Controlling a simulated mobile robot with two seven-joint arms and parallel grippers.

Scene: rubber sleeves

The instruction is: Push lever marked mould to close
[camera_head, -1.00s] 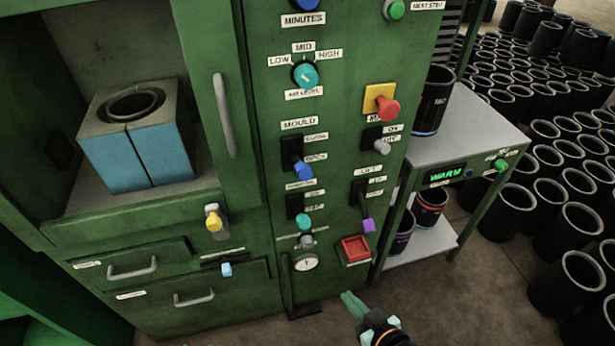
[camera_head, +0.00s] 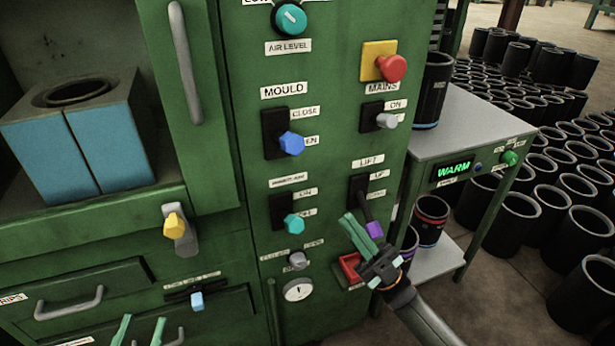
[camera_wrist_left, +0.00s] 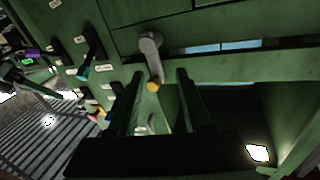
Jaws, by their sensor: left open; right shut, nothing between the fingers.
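The mould lever (camera_head: 291,143) has a blue knob and sits in a black slot under the MOULD label (camera_head: 284,91) on the green panel. Its knob is at the lower end of the slot, beside the partly covered OPEN label, below the CLOSE label. My left gripper (camera_head: 140,331) is open and empty at the bottom edge of the head view, below and left of the lever. In the left wrist view its fingers (camera_wrist_left: 158,103) point toward the machine front. My right gripper (camera_head: 361,231) is shut and empty, in front of the panel by the purple-tipped lift lever (camera_head: 374,229).
A teal-tipped lever (camera_head: 294,223) is below the mould lever. A yellow-tipped lever (camera_head: 174,226) and a drawer handle (camera_head: 68,304) are near my left gripper. A vertical door handle (camera_head: 186,65) sticks out at left.

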